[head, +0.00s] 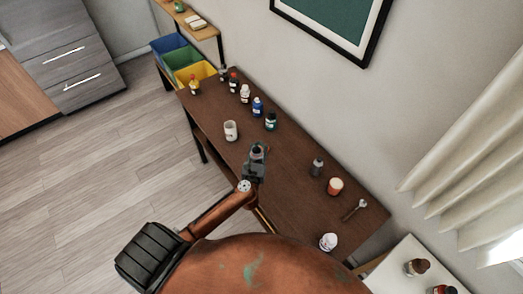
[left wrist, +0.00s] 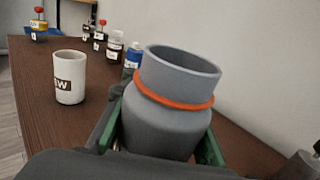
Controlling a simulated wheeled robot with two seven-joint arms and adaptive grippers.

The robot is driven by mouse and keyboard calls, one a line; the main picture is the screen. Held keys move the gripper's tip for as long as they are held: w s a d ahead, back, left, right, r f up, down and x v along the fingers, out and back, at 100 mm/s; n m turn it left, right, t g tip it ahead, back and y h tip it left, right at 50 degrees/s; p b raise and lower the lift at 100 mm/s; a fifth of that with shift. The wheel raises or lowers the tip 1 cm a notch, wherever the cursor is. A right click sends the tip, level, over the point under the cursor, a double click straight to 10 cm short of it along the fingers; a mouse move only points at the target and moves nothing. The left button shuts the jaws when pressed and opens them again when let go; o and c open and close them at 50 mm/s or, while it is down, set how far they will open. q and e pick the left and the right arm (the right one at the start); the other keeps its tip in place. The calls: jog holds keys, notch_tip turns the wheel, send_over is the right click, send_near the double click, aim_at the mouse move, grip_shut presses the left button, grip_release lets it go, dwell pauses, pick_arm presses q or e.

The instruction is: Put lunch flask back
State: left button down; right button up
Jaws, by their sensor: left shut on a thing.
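The lunch flask (left wrist: 165,115) is a grey, wide-mouthed jar with an orange ring around its neck. It is large and near in the left wrist view, between the green-edged fingers of my left gripper (left wrist: 160,140). My left gripper (head: 256,170) is shut on the flask, over the brown table in the head view. Only the flask's grey top (head: 257,150) shows there. I cannot tell whether its base touches the table. The flask looks roughly upright, slightly tilted in the wrist view. My right gripper is not in view.
On the brown table (head: 290,200) stand a white mug (head: 231,131), several bottles along the back such as a blue one (head: 257,107), a grey bottle (head: 317,167), an orange-and-white jar (head: 335,186), a wrench (head: 355,209) and a white jar (head: 328,242). Coloured bins (head: 188,62) stand beyond the far end.

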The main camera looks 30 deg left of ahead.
pick_arm(q)
jog(key=w+f, duration=0.2)
jog(key=f, duration=0.1)
jog(key=w+f+b, duration=0.1)
jog(key=shift+w+a+f, duration=0.1)
jog(key=shift+a+f, duration=0.2)
jog(key=shift+a, duration=0.1)
jog(key=shift+w+a+f, duration=0.1)
jog(key=shift+w+f, duration=0.25)
jog(key=shift+f, duration=0.05)
jog(key=f+b, duration=0.1)
jog(key=f, duration=0.2)
jog(key=shift+w+a+f, duration=0.1)
jog(key=shift+w+f, duration=0.1)
jog(key=c, duration=2.2)
grip_release()
jog(key=shift+s+f, duration=0.1)
jog(key=shift+f, duration=0.05)
jog(key=o, duration=0.7)
jog(key=shift+r, duration=0.2)
